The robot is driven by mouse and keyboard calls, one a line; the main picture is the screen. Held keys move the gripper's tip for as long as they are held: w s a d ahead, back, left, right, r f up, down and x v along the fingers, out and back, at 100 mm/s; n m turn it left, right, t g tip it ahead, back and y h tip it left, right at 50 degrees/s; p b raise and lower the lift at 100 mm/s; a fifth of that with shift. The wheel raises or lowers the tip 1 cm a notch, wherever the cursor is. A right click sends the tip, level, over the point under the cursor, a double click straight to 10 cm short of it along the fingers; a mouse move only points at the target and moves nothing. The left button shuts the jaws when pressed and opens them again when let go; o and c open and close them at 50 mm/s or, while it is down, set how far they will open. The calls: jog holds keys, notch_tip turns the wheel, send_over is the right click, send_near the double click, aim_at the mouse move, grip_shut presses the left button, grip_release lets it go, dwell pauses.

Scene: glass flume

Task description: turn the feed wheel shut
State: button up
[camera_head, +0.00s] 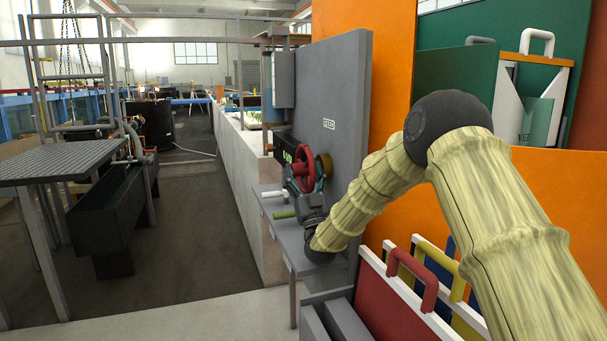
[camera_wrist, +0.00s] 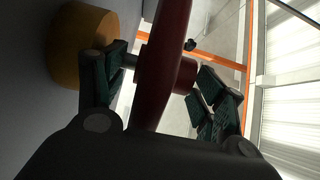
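The red feed wheel (camera_head: 304,168) stands out from a grey upright panel (camera_head: 335,100), with a brass-coloured round mount (camera_head: 325,166) behind it. My gripper (camera_head: 307,184) is at the wheel, partly hidden by the wheel and my wrist. In the wrist view the wheel's red rim (camera_wrist: 163,62) runs between the two dark green fingers of my gripper (camera_wrist: 162,68). The left finger is on the side of the brass mount (camera_wrist: 82,45), the right finger on the outer side. The fingers are spread, with gaps to the rim on both sides.
A small grey shelf (camera_head: 281,228) below the wheel carries a white handle (camera_head: 272,194) and a green handle (camera_head: 285,214). A rack with red, yellow and blue boards (camera_head: 400,295) stands close below my arm.

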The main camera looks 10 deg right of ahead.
aim_at(303, 172)
jog(key=shift+s+f, duration=0.4)
jog(key=shift+v, duration=1.2)
jog(key=s+d, duration=0.2)
jog(key=s, duration=0.9)
jog(key=shift+s+d+r, duration=0.2)
jog(key=shift+s+r, duration=0.05)
jog(key=shift+w+r+p, duration=0.1)
jog(key=shift+p, duration=0.2)
